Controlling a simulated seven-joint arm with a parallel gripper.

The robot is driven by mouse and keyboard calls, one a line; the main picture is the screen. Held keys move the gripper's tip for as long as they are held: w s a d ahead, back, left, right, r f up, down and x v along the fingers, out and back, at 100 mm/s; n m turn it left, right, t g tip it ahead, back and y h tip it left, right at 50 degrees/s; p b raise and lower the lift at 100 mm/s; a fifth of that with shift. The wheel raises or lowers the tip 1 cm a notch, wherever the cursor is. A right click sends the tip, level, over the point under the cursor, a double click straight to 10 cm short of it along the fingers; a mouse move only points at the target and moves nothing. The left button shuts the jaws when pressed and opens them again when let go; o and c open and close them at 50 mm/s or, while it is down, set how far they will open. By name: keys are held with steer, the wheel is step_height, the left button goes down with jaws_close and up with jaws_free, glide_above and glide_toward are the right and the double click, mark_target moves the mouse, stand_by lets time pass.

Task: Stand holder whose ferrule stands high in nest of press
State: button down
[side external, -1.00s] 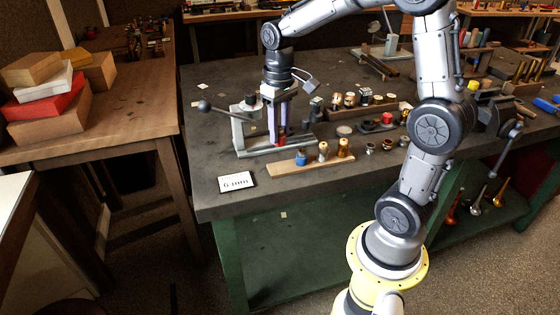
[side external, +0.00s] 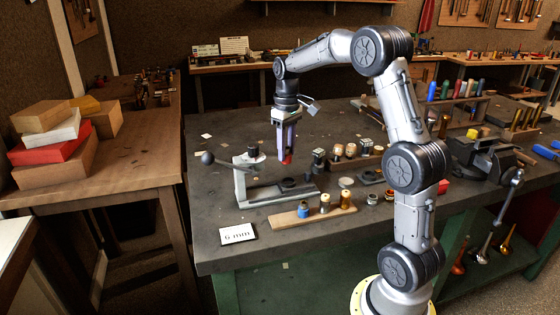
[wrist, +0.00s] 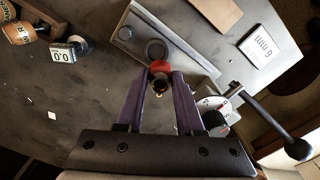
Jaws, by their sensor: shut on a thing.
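My gripper (side external: 286,147) is shut on a red holder (side external: 287,158), which hangs upright between the fingertips, above the press base. In the wrist view the red holder (wrist: 159,67) shows a brass-coloured part near its lower edge; how high its ferrule stands cannot be told. The grey press (side external: 243,185) has a lever with a dark ball. Its dark round nest (side external: 289,183) lies below the holder, with a gap between them. In the wrist view the nest (wrist: 155,46) appears just beyond the holder and looks empty.
A wooden strip (side external: 285,221) with blue and tan holders lies in front of the press, by a "6 mm" card (side external: 238,234). Bottles and a small counter block (wrist: 62,53) stand to one side. The press lever ball (wrist: 298,149) sticks out.

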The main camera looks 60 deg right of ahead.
steer(key=shift+s+d+f, duration=0.2)
steer(key=shift+d, duration=0.2)
steer(key=shift+f, duration=2.4)
steer(key=shift+f, duration=1.2)
steer(key=shift+c, duration=0.7)
jaws_free()
steer(key=shift+r, duration=3.5)
